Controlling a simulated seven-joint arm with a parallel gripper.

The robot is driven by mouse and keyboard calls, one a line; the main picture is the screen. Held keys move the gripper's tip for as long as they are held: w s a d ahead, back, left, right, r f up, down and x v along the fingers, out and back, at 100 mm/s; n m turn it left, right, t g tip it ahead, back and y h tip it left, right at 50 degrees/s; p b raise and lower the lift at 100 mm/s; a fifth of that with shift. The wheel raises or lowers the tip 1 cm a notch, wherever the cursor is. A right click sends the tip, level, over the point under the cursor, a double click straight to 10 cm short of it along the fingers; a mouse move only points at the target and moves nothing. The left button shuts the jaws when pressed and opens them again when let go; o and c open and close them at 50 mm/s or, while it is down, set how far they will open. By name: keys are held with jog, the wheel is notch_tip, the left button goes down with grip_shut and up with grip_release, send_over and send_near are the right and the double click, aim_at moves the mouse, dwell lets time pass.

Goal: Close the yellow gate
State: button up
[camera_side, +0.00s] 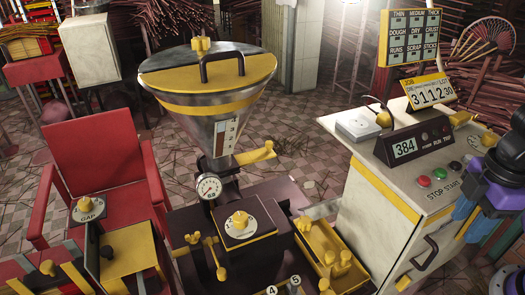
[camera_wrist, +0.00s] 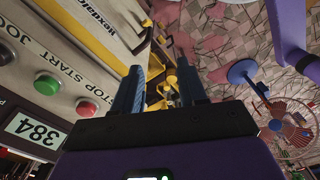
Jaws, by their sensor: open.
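A yellow piece that looks like the gate (camera_side: 256,153) sticks out to the right below the steel hopper (camera_side: 205,115). Whether it stands open or shut I cannot tell. My gripper (camera_side: 462,218) is at the right edge of the side view, beside the control cabinet and well to the right of this piece. In the wrist view my gripper (camera_wrist: 160,78) has its two blue fingers apart, with no object held. Small yellow parts (camera_wrist: 172,80) show beyond and between the fingers, too small to identify.
The control cabinet (camera_side: 375,210) with buttons and a 384 display stands between the hopper and my gripper. A yellow tray (camera_side: 318,262) with yellow knobbed parts lies in front of the hopper. A red chair (camera_side: 95,165) stands left. Tiled floor is open behind.

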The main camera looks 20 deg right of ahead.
jog(key=c, duration=0.5)
jog(key=shift+r, duration=0.35)
grip_shut()
notch_tip(320, 180, up, 6)
jog(key=m+t+y, duration=0.4)
jog(key=m+t, duration=0.2)
jog(key=m, duration=0.8)
send_over(262, 150)
jog(key=s+d, duration=0.8)
jog(key=shift+f, duration=2.85)
jog(key=x, duration=0.9)
jog(key=shift+f, duration=0.2)
